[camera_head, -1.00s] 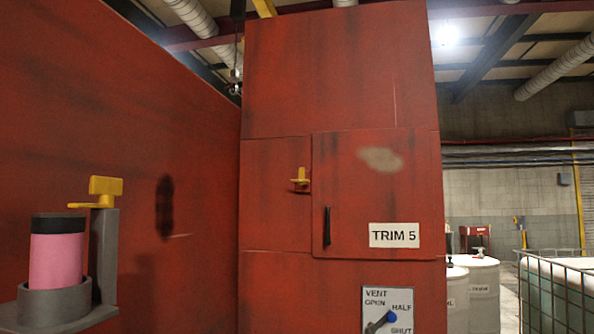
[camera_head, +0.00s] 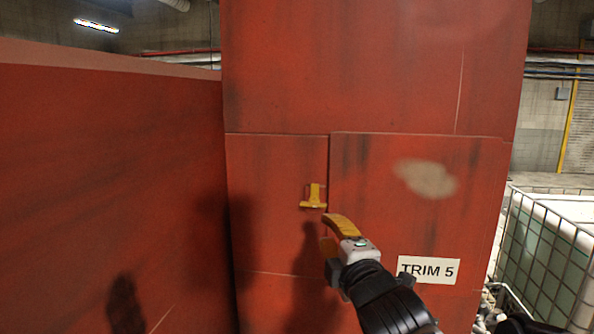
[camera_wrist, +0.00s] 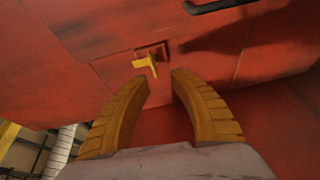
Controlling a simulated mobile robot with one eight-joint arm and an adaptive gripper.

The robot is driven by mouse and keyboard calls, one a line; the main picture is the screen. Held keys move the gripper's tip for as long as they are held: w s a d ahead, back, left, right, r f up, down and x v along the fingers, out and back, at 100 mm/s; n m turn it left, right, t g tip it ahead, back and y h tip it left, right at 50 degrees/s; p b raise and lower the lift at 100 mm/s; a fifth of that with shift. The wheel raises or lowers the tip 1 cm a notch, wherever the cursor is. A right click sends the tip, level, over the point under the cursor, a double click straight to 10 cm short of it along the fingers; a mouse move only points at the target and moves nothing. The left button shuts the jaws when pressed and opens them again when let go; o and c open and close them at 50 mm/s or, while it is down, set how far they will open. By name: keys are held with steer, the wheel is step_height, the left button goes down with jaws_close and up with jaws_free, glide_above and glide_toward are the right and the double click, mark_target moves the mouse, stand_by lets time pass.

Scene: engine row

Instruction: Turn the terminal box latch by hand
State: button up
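The yellow latch (camera_head: 314,198) sits on the red box front, at the left edge of the TRIM 5 door (camera_head: 480,180). In the wrist view the latch (camera_wrist: 146,64) shows just beyond and between my fingertips. My gripper (camera_head: 334,232) is just below and right of the latch in the head view. Its two yellow fingers (camera_wrist: 162,86) are spread apart with nothing between them. The fingers do not appear to touch the latch. My wrist and forearm hide the lower part of the door.
A dark door handle (camera_wrist: 215,5) shows at the top of the wrist view. A red wall (camera_head: 100,190) stands close on the left. A caged white tank (camera_head: 550,245) stands at the right. The space before the latch is clear.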

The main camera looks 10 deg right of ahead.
mark_target(313, 206)
steer(key=shift+n, duration=0.3)
steer(key=w, duration=0.3)
steer(key=w+r+p, duration=0.1)
steer(key=w, duration=0.7)
steer(key=shift+a+r+p, duration=0.2)
steer(key=shift+p, duration=0.1)
steer(key=shift+s, duration=0.1)
steer(key=shift+c, duration=0.4)
steer(key=shift+s+r, duration=0.1)
jaws_close()
